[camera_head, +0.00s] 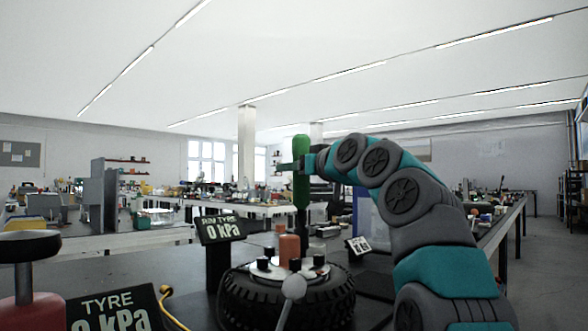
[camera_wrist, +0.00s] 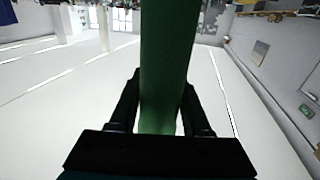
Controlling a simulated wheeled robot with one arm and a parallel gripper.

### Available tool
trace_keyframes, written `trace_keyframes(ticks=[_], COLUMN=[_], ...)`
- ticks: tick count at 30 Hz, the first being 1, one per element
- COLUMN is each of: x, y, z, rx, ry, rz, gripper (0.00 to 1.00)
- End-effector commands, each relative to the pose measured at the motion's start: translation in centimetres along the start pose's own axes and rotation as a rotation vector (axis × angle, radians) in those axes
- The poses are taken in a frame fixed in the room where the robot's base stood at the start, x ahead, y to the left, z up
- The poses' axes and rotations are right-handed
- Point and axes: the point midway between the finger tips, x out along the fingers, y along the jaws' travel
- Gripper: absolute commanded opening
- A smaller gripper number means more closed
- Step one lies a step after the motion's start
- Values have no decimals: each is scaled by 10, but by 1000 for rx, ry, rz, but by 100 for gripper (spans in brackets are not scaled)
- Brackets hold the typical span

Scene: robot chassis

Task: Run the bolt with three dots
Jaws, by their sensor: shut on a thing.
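My gripper (camera_head: 299,165) is shut on a green upright tool (camera_head: 302,190) with a narrower dark lower part. The wrist view shows the green shaft (camera_wrist: 163,55) between the two dark fingers. The tool hangs above a wheel with a black knobbly tyre (camera_head: 250,300) lying flat on the bench. Black bolt-like heads (camera_head: 262,263) stand on the wheel's top, with others (camera_head: 320,260) to the right. An orange cylinder (camera_head: 289,247) stands among them, below the tool. Dot marks on the bolts are too small to tell.
A grey ball-topped lever (camera_head: 294,287) rises before the wheel. A small sign (camera_head: 358,245) stands right.

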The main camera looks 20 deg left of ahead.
Motion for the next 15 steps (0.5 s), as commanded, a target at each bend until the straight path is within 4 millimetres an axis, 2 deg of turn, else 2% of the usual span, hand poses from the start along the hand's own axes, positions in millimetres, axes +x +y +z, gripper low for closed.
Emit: trace_keyframes(ticks=[10,15], x=[2,2], y=[0,0], z=[4,-6], rx=[2,1], ry=[-8,-7], rz=[-1,-1], gripper=[0,0])
